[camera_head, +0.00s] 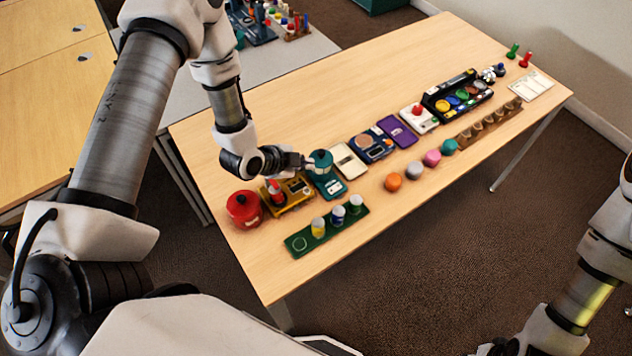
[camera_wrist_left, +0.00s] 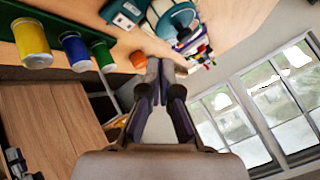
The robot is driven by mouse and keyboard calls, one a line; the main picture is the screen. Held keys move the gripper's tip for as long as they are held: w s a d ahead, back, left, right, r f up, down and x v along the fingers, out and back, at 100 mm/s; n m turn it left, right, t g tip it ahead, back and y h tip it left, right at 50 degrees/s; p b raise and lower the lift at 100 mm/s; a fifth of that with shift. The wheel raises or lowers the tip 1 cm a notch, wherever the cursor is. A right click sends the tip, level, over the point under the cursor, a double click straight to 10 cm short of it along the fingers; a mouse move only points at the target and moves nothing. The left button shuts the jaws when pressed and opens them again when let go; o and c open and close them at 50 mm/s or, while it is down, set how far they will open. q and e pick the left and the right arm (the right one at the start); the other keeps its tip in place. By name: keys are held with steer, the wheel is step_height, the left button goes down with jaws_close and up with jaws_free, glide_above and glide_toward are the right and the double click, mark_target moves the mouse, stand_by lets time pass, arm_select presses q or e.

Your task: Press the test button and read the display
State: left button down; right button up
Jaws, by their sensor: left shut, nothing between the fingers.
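My left gripper (camera_head: 310,161) is shut and empty, beside a teal round-topped device (camera_head: 321,158) on the table; I cannot tell whether it touches. In the left wrist view its fingertips (camera_wrist_left: 160,70) are together, just below the teal device (camera_wrist_left: 177,22). The teal base (camera_head: 331,187) has a small light panel on its front. A white box with a red button (camera_head: 417,110) stands farther right. A yellow device (camera_head: 292,201) with a red part stands left of the teal one. I cannot tell which button is the test button, and no display reading is legible.
A red pot (camera_head: 243,208) stands at the left end of the table. A green rack (camera_head: 300,241) with several small cylinders lies in front. Several coloured round pieces (camera_head: 393,182) and a black tray (camera_head: 428,100) are to the right. The table's back left is clear.

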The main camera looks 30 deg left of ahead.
mark_target(305, 192)
arm_select(q)
step_height(305, 192, down, 9)
steer(key=b, duration=0.7)
steer(key=shift+s+r, duration=0.1)
steer(key=shift+s, duration=0.05)
stand_by(1.2)
steer(key=shift+f+b, duration=0.35)
steer(key=shift+f, duration=0.1)
steer(key=shift+f, duration=0.15)
